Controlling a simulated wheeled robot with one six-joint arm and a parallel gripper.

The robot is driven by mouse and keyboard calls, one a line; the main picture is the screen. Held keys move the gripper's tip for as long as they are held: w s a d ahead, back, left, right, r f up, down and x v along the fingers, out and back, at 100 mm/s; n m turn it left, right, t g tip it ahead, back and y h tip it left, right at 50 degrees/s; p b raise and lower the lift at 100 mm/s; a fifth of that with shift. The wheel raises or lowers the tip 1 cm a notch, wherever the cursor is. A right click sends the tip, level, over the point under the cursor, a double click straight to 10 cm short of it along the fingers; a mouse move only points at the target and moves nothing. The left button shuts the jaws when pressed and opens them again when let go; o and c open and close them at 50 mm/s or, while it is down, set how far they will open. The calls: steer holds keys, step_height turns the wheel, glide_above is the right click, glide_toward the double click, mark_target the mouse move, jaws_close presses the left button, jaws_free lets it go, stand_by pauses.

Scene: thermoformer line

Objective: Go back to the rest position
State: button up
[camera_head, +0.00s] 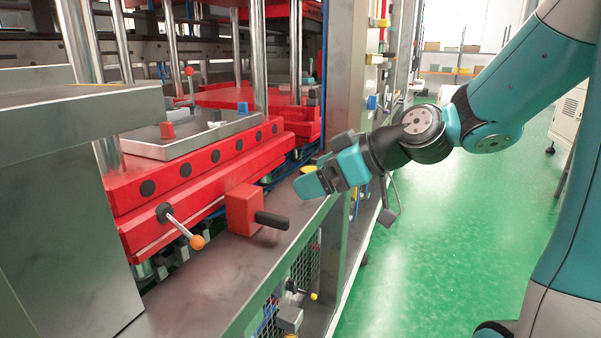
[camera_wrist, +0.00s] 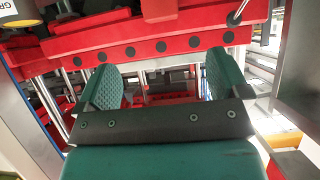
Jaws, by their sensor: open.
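My gripper (camera_head: 312,184) hangs at the end of my teal arm, above the grey ledge of the machine and to the right of the red machine block. In the wrist view my gripper (camera_wrist: 160,84) shows two teal fingers set wide apart, with nothing between them. The red press block (camera_head: 190,172) with a row of black round holes lies beyond the fingers; it also shows in the wrist view (camera_wrist: 200,40). My gripper appears apart from the machine.
The green floor (camera_head: 450,230) at right is clear.

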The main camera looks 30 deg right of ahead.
steer(key=s+a+f+g+h, duration=0.1)
steer(key=s+a+f+g, duration=0.2)
steer(key=s+a+g, duration=0.35)
steer(key=s+a+f+g+h, duration=0.1)
steer(key=s+a+f+g, duration=0.15)
steer(key=s+a, duration=0.65)
steer(key=s+d+r+p, duration=0.2)
steer(key=s+r+p, duration=0.1)
steer(key=r+p, duration=0.9)
steer(key=shift+g+h, duration=0.4)
